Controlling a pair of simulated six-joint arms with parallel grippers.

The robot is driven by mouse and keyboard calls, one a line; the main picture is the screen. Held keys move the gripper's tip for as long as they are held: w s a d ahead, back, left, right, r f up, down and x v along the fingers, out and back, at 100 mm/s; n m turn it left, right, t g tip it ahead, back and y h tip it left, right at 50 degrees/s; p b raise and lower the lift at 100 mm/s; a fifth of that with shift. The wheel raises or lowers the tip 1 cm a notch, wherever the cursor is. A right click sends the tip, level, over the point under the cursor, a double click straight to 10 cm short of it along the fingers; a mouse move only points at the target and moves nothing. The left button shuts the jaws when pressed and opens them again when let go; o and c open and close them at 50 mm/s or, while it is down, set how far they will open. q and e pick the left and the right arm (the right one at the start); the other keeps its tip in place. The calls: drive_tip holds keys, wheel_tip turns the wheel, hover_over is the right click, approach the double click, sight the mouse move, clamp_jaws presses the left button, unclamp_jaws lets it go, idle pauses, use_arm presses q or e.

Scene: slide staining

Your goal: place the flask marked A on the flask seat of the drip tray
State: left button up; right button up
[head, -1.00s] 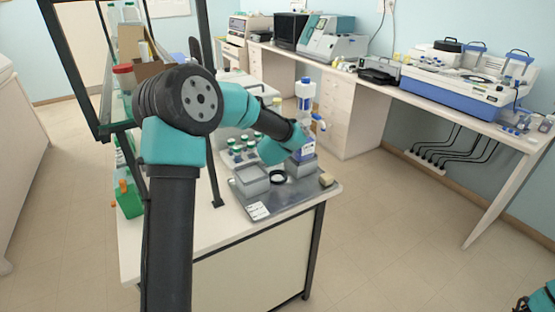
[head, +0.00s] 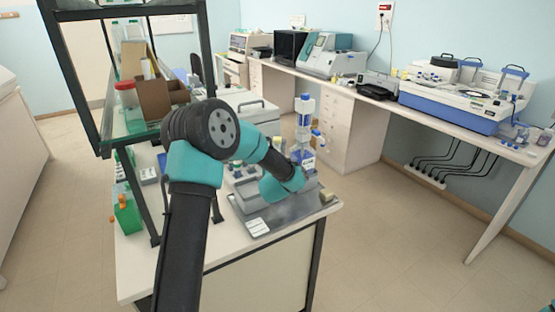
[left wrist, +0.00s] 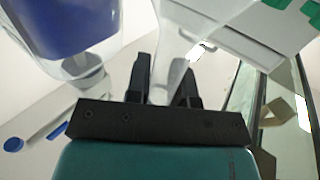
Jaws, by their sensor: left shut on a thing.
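My left gripper (left wrist: 163,85) is shut on the narrow neck of a clear, cone-shaped flask (left wrist: 175,35) in the left wrist view. No letter on this flask can be read. In the head view my left gripper is largely hidden behind its own wrist, above the back right of the drip tray (head: 284,212). The metal drip tray lies on the bench corner. My arm covers much of it, and I cannot make out the flask seat. I cannot tell whether the flask touches the tray. My right gripper is out of view.
Clear bottles with blue parts (head: 304,108) stand just behind my left gripper. A clear vessel with dark blue contents (left wrist: 65,25) is close beside the gripper. A tan block (head: 327,196) sits at the tray's right corner. A shelf frame (head: 135,130) rises at left.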

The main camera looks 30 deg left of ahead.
use_arm(q)
drive_tip(key=shift+f, duration=0.25)
drive_tip(key=o, duration=0.7)
drive_tip(key=shift+r, duration=0.15)
drive_tip(key=shift+s, duration=0.15)
drive_tip(key=v, duration=1.1)
drive_tip(key=shift+s+d, duration=0.2)
drive_tip(key=shift+s, duration=0.15)
